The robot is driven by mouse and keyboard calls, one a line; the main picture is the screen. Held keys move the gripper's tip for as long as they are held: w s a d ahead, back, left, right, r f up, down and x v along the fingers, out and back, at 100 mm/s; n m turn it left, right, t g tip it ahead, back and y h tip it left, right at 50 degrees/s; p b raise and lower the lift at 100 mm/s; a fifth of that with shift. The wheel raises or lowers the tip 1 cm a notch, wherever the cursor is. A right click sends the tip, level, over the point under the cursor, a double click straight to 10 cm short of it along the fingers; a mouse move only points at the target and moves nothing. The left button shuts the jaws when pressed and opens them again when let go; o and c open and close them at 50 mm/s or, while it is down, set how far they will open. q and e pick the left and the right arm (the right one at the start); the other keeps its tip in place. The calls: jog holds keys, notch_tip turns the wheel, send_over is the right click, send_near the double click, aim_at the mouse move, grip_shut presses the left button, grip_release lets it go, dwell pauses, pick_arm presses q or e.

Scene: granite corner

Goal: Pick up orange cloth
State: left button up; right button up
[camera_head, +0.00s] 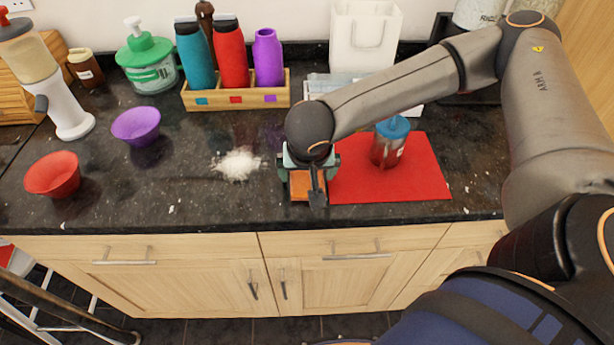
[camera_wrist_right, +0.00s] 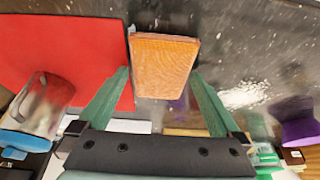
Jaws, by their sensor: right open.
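The orange cloth (camera_head: 307,187) is a small folded block on the dark counter, at the left edge of the red mat (camera_head: 425,180). In the right wrist view the cloth (camera_wrist_right: 163,66) sits between and just past the tips of the two green fingers. My right gripper (camera_head: 309,172) points down over the cloth with its fingers open, one on each side of it; it also shows in the wrist view (camera_wrist_right: 160,78). I cannot tell whether the fingers touch the cloth. In the head view the gripper hides part of the cloth. My left gripper is not in view.
A blue-lidded canister (camera_head: 389,142) stands on the red mat, close to my right arm. White crumbs (camera_head: 237,165) lie left of the gripper. Purple (camera_head: 136,126) and red (camera_head: 53,174) bowls are farther left. A wooden bottle rack (camera_head: 237,92) stands behind.

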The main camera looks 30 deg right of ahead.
jog(key=shift+f, duration=0.1)
jog(key=c, duration=1.1)
jog(key=shift+c, duration=0.2)
